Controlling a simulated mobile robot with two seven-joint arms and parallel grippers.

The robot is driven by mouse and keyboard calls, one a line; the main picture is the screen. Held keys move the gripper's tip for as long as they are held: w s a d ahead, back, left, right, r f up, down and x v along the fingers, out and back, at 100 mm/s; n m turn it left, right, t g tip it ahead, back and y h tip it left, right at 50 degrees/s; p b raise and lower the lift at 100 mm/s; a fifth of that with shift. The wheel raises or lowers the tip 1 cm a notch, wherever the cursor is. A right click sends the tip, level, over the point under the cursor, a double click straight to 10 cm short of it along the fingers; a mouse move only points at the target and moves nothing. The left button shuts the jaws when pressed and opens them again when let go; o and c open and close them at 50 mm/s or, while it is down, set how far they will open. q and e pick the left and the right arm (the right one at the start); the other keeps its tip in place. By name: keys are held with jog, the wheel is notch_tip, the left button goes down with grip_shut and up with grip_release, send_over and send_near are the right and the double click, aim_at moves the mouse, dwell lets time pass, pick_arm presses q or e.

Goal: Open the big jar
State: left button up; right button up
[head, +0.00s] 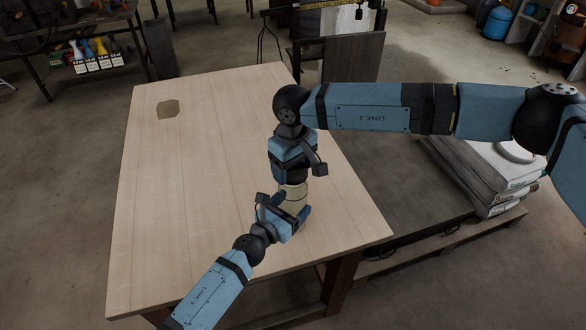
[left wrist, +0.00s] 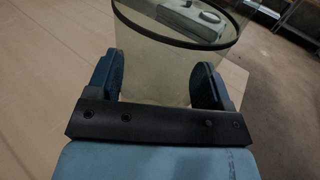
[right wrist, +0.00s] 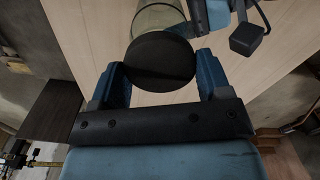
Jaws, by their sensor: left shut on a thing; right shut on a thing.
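The big jar (head: 293,208) stands on the wooden table near its right edge, mostly covered by my two grippers in the head view. Its body is clear, with a dark band, and shows in the left wrist view (left wrist: 165,75). My left gripper (head: 288,212) is shut on the jar's body, with one finger on each side. My right gripper (head: 291,180) is above it, pointing down. In the right wrist view its fingers sit on both sides of the round black lid (right wrist: 160,62). The lid's contact with the jar's rim is hard to see.
The wooden table (head: 180,200) is mostly bare. A small brown flat piece (head: 168,109) lies at its far left. Stacked bags (head: 490,165) lie on a low platform to the right. A dark panel (head: 355,57) stands behind the table.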

aim_at(293, 169)
dwell(0.3)
jog(key=shift+r, duration=2.05)
pick_arm(q)
jog(key=o, duration=1.7)
jog(key=shift+o, duration=0.2)
jog(key=shift+s+a, duration=0.1)
